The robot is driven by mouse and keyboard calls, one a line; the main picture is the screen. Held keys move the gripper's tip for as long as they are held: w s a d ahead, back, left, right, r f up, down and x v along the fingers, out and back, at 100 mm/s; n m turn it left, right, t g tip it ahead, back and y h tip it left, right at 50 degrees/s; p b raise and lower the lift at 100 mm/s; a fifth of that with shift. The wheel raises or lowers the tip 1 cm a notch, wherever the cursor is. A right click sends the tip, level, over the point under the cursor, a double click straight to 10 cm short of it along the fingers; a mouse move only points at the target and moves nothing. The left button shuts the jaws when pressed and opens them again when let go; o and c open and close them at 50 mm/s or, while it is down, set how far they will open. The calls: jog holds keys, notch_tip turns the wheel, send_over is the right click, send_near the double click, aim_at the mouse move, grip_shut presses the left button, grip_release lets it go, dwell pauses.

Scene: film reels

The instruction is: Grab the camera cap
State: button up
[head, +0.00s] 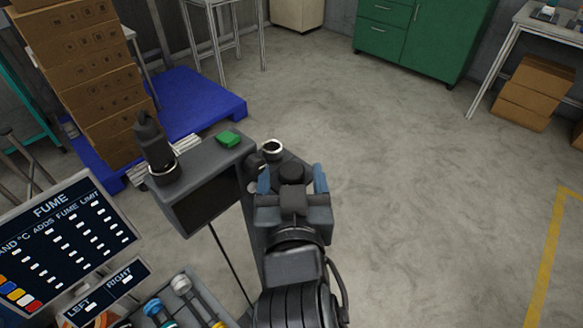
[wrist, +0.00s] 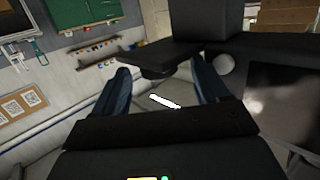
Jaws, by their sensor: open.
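My gripper (head: 292,180) is open, with its two blue fingers spread apart above the grey stand in the head view. A dark round piece (head: 291,172) shows between the fingers; it may be the camera cap, but I cannot tell for sure, nor whether the fingers touch it. In the wrist view my gripper (wrist: 162,88) also shows its blue fingers wide apart. A dark flat part with a rounded underside (wrist: 155,70) lies between and beyond the fingertips there. A black cylinder with a pale ring (head: 271,148) stands just left of and beyond my gripper.
A grey box-shaped unit (head: 207,183) carries a black upright device (head: 153,150) and a green block (head: 229,138). A fume display panel (head: 60,240) and knobbed levers (head: 181,283) are at the lower left. The floor to the right is clear.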

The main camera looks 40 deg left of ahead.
jog(key=shift+c, duration=0.5)
jog(key=c, duration=1)
jog(key=shift+c, duration=0.2)
